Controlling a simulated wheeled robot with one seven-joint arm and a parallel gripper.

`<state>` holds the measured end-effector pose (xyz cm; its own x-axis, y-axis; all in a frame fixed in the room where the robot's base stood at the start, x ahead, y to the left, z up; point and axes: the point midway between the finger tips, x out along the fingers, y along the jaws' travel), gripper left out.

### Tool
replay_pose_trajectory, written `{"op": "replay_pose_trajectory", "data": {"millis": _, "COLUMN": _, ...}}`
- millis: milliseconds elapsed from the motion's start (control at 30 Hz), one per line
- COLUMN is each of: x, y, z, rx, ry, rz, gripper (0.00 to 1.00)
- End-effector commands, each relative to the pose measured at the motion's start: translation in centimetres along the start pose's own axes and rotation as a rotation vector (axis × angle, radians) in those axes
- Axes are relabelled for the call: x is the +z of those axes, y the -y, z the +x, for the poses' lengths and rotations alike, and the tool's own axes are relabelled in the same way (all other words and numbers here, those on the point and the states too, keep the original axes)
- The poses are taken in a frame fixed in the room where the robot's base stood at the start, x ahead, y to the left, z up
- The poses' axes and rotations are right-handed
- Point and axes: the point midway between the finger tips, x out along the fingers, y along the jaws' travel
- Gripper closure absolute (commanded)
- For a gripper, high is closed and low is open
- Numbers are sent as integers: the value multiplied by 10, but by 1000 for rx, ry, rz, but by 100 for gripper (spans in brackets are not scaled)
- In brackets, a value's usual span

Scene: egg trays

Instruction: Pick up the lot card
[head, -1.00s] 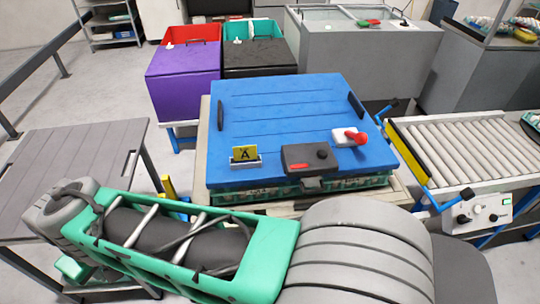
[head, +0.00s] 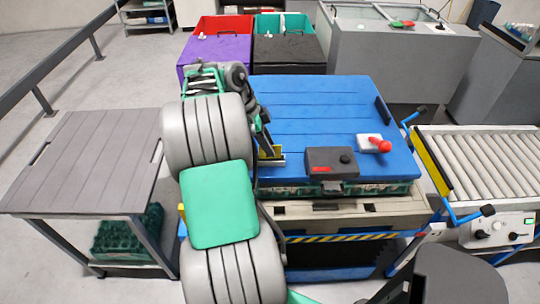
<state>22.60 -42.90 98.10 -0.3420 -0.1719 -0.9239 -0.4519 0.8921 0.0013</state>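My arm rises across the left of the lid and bends down toward the card. The end of my arm is close beside the card, mostly covered by my own links. I cannot make out the fingers or whether they touch the card.
A dark box with a red mark (head: 332,162) and a white block with a red knob (head: 374,144) sit on the lid to the right. Purple (head: 215,52) and black (head: 289,55) bins stand behind. A grey table (head: 85,165) is at left, a roller conveyor (head: 480,160) at right.

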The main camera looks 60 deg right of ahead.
Motion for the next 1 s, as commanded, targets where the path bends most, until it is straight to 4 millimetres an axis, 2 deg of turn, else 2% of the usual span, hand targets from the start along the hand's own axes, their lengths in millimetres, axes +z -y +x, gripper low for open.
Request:
{"op": "replay_pose_trajectory", "data": {"millis": 100, "x": -1, "y": 0, "z": 16, "rx": 0, "ry": 0, "rz": -1, "gripper": 70}}
{"op": "replay_pose_trajectory", "data": {"millis": 333, "x": 0, "y": 0, "z": 18, "rx": -3, "ry": 0, "rz": -2, "gripper": 70}}
{"op": "replay_pose_trajectory", "data": {"millis": 700, "x": 0, "y": 0, "z": 18, "rx": -2, "ry": 0, "rz": -3, "gripper": 100}}
{"op": "replay_pose_trajectory", "data": {"millis": 1000, "x": 0, "y": 0, "z": 18, "rx": -3, "ry": 0, "rz": -3, "gripper": 100}}
